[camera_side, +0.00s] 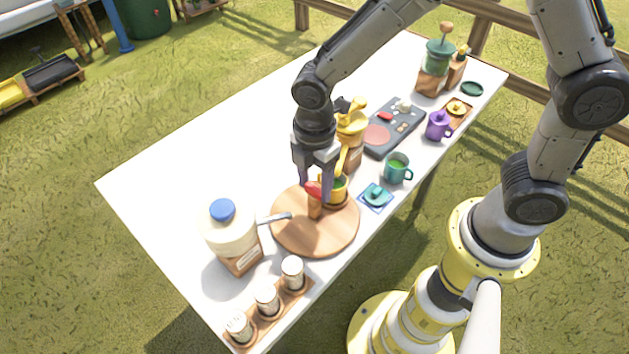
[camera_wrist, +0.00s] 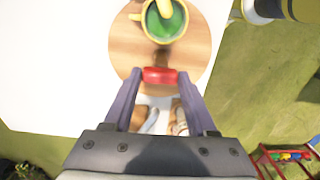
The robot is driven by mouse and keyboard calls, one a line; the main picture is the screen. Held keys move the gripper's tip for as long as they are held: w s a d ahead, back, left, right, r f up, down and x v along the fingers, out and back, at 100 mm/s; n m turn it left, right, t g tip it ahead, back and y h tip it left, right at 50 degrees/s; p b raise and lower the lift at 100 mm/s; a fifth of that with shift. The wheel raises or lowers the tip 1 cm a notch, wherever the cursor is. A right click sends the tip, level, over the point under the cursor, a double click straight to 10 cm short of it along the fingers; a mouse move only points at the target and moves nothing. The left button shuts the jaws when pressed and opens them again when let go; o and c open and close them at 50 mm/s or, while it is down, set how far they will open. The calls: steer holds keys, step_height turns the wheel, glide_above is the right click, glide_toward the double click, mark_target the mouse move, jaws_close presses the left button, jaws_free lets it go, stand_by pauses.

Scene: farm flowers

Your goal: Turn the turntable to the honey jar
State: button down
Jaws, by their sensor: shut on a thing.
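The turntable is a round wooden disc (camera_side: 290,238) near the table's front edge; it also shows in the wrist view (camera_wrist: 124,48). A short wooden post with a red top (camera_side: 314,205) stands on it. My gripper (camera_side: 316,186) points down, with its fingers shut on the red top. In the wrist view, the red top (camera_wrist: 160,75) lies between my fingertips (camera_wrist: 160,82). A yellow cup with green inside (camera_side: 337,189) stands on the far part of the disc, also seen in the wrist view (camera_wrist: 164,20). I cannot tell for sure which thing is the honey jar.
A yellow container on a wooden base (camera_side: 352,128) stands behind the disc, partly hidden. A blue-capped jug (camera_side: 229,232) stands left. A grey handle (camera_side: 273,218) reaches over the disc's left edge. Shakers (camera_side: 267,299) stand in front. A teal mug (camera_side: 397,168) stands right.

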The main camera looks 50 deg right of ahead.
steer(key=shift+r, duration=0.1)
steer(key=shift+c, duration=1)
jaws_free()
step_height(320, 180, up, 14)
